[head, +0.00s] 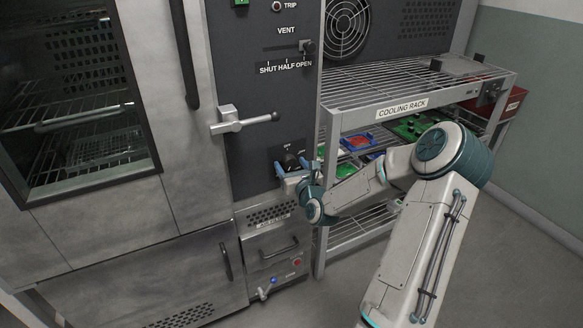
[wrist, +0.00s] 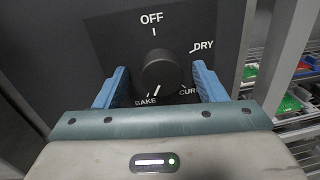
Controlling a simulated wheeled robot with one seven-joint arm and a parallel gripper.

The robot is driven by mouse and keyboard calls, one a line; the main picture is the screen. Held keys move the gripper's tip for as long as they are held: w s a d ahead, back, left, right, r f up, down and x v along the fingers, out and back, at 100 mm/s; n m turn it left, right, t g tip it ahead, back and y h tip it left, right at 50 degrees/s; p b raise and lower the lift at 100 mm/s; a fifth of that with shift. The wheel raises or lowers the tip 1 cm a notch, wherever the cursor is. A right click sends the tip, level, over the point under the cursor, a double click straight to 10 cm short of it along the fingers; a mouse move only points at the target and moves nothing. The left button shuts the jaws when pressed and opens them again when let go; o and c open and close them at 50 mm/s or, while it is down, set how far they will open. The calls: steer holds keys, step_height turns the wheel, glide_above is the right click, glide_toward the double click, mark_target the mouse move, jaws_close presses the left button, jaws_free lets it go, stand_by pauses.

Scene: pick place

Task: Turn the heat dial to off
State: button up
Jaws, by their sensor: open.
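The heat dial (wrist: 160,70) is a round black knob on a dark panel, with OFF above it, DRY at upper right, CURE at lower right and BAKE at lower left. White marks below the knob suggest it points down near BAKE. In the head view the dial (head: 290,160) is partly hidden by my gripper (head: 291,167). In the wrist view the blue fingers of my gripper (wrist: 160,67) stand open on both sides of the knob, with a visible gap at each side. The knob's lower edge and the end of the CURE label are partly covered.
A lever handle (head: 240,121) sticks out from the oven front, up and left of the dial. The vent slider (head: 308,47) is higher up. The cooling rack (head: 345,94) stands close on the right, holding coloured trays. A drawer handle (head: 279,247) is below.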

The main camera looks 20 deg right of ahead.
steer(key=c, duration=1)
steer(key=shift+o, duration=0.2)
